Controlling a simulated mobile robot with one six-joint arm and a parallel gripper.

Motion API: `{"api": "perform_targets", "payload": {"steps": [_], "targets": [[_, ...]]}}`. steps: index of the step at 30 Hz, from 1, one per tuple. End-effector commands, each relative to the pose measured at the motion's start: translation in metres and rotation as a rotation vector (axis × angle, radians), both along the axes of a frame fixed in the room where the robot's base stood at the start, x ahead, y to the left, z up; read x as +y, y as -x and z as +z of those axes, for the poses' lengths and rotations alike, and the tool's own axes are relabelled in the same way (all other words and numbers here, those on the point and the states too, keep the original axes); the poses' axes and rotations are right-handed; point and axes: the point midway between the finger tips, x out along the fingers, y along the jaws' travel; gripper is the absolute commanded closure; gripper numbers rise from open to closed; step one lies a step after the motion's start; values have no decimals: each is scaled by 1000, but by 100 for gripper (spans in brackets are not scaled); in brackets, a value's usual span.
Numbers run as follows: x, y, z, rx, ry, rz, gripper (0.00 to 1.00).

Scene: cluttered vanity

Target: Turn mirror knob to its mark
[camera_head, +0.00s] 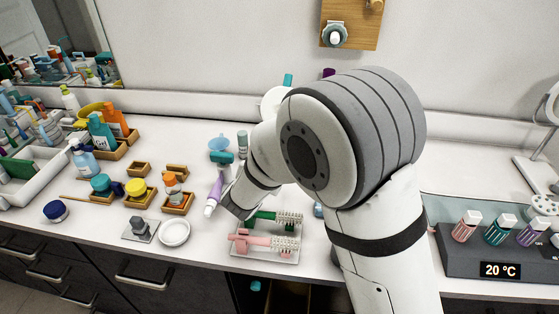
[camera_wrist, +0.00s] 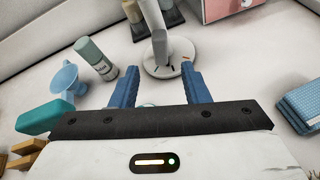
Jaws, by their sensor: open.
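In the wrist view a stand with a round white base (camera_wrist: 168,68) and a pale upright stem stands just beyond my fingers. The base bears a small orange mark and dark marks. A grey piece (camera_wrist: 160,47) sits at the stem's foot; I cannot tell for certain that it is the knob. My gripper (camera_wrist: 160,88) has its two blue fingers spread, with nothing held between them, and the base lies ahead of the gap. In the head view a pale round disc (camera_head: 272,101), perhaps the mirror, is partly hidden by my arm. My fingers are hidden there.
A grey-green bottle (camera_wrist: 97,59), a blue cup (camera_wrist: 64,80) and a teal object (camera_wrist: 44,117) stand to the left in the wrist view. A blue woven box (camera_wrist: 302,104) is at right and a pink box (camera_wrist: 222,8) behind. Hairbrushes (camera_head: 268,232) lie in front.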

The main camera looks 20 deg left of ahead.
Motion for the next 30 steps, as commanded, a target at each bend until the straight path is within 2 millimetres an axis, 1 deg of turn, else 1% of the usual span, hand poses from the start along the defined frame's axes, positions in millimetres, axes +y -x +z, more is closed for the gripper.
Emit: {"api": "perform_targets", "payload": {"steps": [4, 12, 15, 19, 26, 27, 30], "targets": [[-1, -14, -5, 2, 0, -4, 58], [-1, -54, -21, 1, 1, -4, 58], [0, -64, -25, 1, -1, -3, 58], [0, -71, -28, 1, 0, -3, 58], [0, -72, -29, 0, -1, -3, 58], [0, -72, -29, 0, -1, -3, 59], [0, -72, -29, 1, -1, -3, 67]]}}
